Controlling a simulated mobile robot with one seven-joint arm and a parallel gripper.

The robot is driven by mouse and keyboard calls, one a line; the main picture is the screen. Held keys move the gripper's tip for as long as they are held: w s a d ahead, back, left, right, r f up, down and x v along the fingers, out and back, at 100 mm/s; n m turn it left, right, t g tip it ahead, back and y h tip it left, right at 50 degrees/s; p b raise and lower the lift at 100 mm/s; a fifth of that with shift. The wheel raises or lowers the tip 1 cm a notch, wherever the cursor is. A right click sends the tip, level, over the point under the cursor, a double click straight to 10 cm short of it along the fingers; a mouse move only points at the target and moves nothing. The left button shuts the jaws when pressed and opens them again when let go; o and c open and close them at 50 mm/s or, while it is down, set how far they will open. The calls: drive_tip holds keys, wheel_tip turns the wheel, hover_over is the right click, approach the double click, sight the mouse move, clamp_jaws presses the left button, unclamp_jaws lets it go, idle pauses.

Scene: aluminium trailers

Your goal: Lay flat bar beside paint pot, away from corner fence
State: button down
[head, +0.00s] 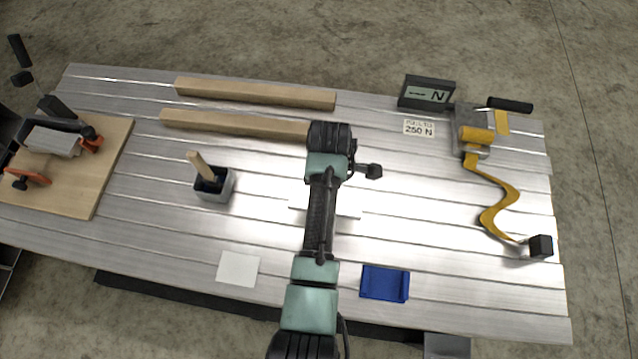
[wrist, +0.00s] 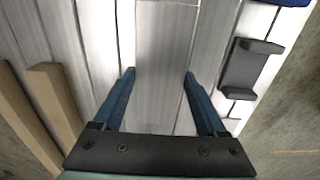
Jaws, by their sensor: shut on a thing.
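The flat bar is a thin grey metal strip, running lengthwise between my fingers in the wrist view (wrist: 165,60). In the head view its pale ends (head: 347,214) show either side of my arm, which hides its middle. My gripper (wrist: 160,75) is shut on it; I cannot tell how far it is above the table. The paint pot (head: 222,190) is a grey square pot with a wooden handle sticking out, left of my gripper in the head view. A blue piece with raised edges (head: 383,283), perhaps the corner fence, lies near the front edge, right of my arm.
Two wooden beams (head: 255,93) lie at the back. A wooden board with clamps (head: 80,185) is at left. A display (head: 427,93) and a yellow curved thing (head: 492,215) are at right. A white square (head: 238,268) lies in front. A dark bracket (wrist: 247,75) stands beside the bar.

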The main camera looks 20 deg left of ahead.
drive_tip(key=shift+w+f+b, duration=0.1)
drive_tip(key=shift+f+b, duration=0.7)
drive_tip(key=shift+f, duration=1.6)
drive_tip(key=shift+f, duration=0.1)
drive_tip(key=shift+f, duration=0.1)
unclamp_jaws()
wheel_tip(320, 180, up, 12)
drive_tip(key=p, duration=0.4)
